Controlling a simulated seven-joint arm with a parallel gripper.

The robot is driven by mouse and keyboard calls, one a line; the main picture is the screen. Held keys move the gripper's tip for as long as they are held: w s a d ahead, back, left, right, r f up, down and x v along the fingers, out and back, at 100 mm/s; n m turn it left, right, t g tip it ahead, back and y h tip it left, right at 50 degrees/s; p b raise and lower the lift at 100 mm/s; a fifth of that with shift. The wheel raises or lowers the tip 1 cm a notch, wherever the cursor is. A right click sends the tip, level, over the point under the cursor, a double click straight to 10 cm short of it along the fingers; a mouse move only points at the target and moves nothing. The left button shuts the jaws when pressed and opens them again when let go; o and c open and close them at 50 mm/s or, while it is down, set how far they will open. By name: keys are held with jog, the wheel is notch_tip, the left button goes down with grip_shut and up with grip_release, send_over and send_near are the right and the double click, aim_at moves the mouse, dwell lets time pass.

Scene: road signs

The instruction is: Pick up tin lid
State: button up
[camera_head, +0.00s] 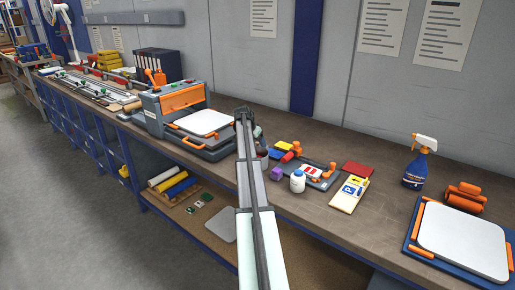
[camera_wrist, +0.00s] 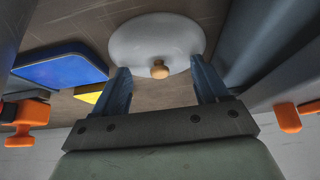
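The tin lid (camera_wrist: 150,28) is a pale grey round disc with a small wooden knob (camera_wrist: 159,70) in its middle, seen in the wrist view at the top centre. My gripper (camera_wrist: 160,72) is open, with one dark finger on each side of the knob and a wide gap to it. Whether the fingertips touch the lid cannot be told. In the head view my gripper (camera_head: 257,132) is over the bench right of the grey machine, and my arm hides most of what is below it. Part of a small tin (camera_head: 263,162) shows beside the arm.
The grey machine with orange parts (camera_head: 182,112) stands close on the left. A spray bottle (camera_head: 418,168) stands farther right, with bare bench between.

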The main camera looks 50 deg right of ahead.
aim_at(257, 143)
jog(key=shift+f, duration=0.15)
jog(key=c, duration=0.6)
jog(key=shift+a, duration=0.1)
jog(key=shift+c, duration=0.2)
jog(key=shift+s, duration=0.1)
jog(key=shift+r, duration=0.55)
grip_shut()
notch_tip(257, 143, up, 12)
jog(key=s, duration=0.2)
jog(key=s+a+r+n+t, duration=0.1)
jog(key=s+a+n+t, duration=0.1)
jog(key=s+a+n, duration=0.2)
jog(key=s+a, duration=0.3)
jog(key=a, duration=0.5)
jog(key=shift+s+a+r+n+y, duration=0.25)
jog(key=shift+s+a+n+y, duration=0.05)
jog(key=shift+a+y, duration=0.1)
